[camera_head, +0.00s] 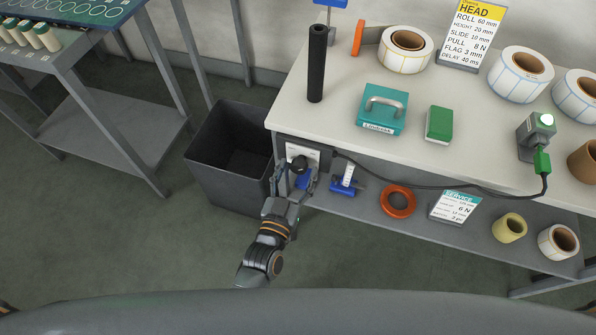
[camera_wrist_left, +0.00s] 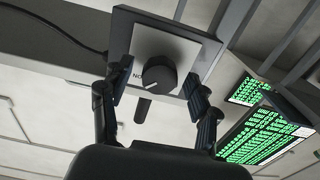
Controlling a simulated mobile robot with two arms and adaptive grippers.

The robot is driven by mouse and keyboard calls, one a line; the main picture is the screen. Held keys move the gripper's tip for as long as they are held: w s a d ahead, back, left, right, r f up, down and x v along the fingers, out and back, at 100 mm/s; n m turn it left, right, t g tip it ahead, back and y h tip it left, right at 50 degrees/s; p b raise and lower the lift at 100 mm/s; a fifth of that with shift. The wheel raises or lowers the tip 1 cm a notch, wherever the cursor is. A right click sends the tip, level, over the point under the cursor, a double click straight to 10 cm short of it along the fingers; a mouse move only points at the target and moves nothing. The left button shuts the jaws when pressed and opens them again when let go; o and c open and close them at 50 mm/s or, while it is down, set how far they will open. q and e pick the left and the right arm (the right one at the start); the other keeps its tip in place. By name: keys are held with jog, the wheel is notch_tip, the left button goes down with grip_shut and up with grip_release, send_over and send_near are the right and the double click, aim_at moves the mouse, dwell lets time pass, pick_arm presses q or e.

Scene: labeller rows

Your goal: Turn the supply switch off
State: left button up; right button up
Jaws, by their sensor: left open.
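The supply switch is a black rotary knob (camera_head: 299,164) on a white plate (camera_head: 313,152) in a dark box at the bench's left front end. In the left wrist view the knob (camera_wrist_left: 159,75) has a pale pointer line towards lettering on the plate's left, partly hidden by a finger. My left gripper (camera_head: 295,181) is open, with its fingers on either side of the knob. In the left wrist view the open gripper (camera_wrist_left: 152,92) shows a gap between each finger and the knob. A black cable (camera_head: 440,186) runs from the switch to a grey device (camera_head: 535,138) with a lit green lamp.
A dark open bin (camera_head: 228,150) stands on the floor left of the bench. The bench top (camera_head: 345,100) holds a teal case (camera_head: 379,112), a green block (camera_head: 439,124), a black roll (camera_head: 317,63) and label rolls (camera_head: 406,49). An orange ring (camera_head: 397,201) is on the lower shelf.

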pick_arm(q)
jog(key=shift+w+d, duration=0.15)
jog(key=shift+w, duration=0.4)
pick_arm(e)
jog(key=shift+f, duration=0.2)
jog(key=shift+d, duration=0.1)
pick_arm(q)
jog(key=c, duration=1.2)
pick_arm(e)
jog(key=shift+d, duration=0.3)
